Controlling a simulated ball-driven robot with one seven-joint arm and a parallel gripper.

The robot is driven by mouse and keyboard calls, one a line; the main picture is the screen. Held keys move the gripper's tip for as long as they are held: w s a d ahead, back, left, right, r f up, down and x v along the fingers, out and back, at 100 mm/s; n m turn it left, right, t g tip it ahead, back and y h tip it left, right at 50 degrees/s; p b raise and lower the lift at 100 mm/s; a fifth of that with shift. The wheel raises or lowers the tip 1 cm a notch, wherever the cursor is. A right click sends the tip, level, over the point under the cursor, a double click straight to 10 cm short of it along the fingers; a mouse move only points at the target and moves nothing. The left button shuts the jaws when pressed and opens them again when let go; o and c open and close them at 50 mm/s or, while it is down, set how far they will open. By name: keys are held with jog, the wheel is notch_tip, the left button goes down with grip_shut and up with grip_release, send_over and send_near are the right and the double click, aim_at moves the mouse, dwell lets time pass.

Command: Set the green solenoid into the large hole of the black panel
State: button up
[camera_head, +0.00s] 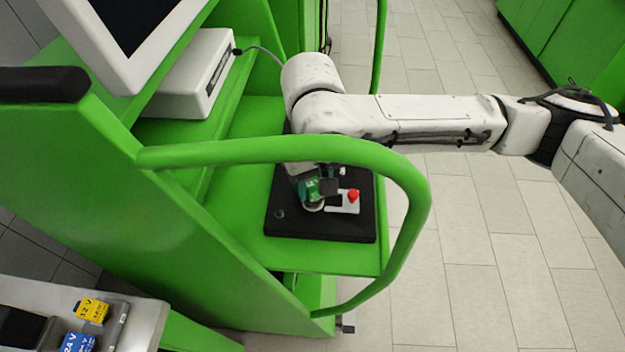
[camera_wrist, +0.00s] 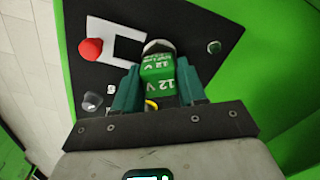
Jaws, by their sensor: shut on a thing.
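My gripper (camera_wrist: 160,95) is shut on the green solenoid (camera_wrist: 158,80), which has white "12 V" lettering on it. In the head view the solenoid (camera_head: 309,189) is over the black panel (camera_head: 310,227), close to its surface. A round pale metal part shows at the solenoid's far end in the wrist view. The large hole cannot be made out, and whether the solenoid's end is in it or above it cannot be told. My gripper is partly hidden by my arm in the head view.
A red button (camera_head: 353,195) on a white plate (camera_head: 346,207) stands right beside the solenoid. A green handrail (camera_head: 408,180) curves around the shelf. Yellow (camera_head: 93,310) and blue (camera_head: 77,343) blocks lie on a bench at lower left.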

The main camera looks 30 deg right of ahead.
jog(key=shift+f+b, duration=0.3)
jog(key=shift+f, duration=0.3)
dwell(0.3)
jog(key=o, duration=1.4)
jog(key=shift+c, duration=0.2)
jog(key=shift+r, duration=0.15)
jog(key=shift+r+p, duration=2.7)
jog(key=shift+p, duration=0.1)
jog(key=shift+r+p, duration=0.5)
jog(key=shift+r, duration=0.65)
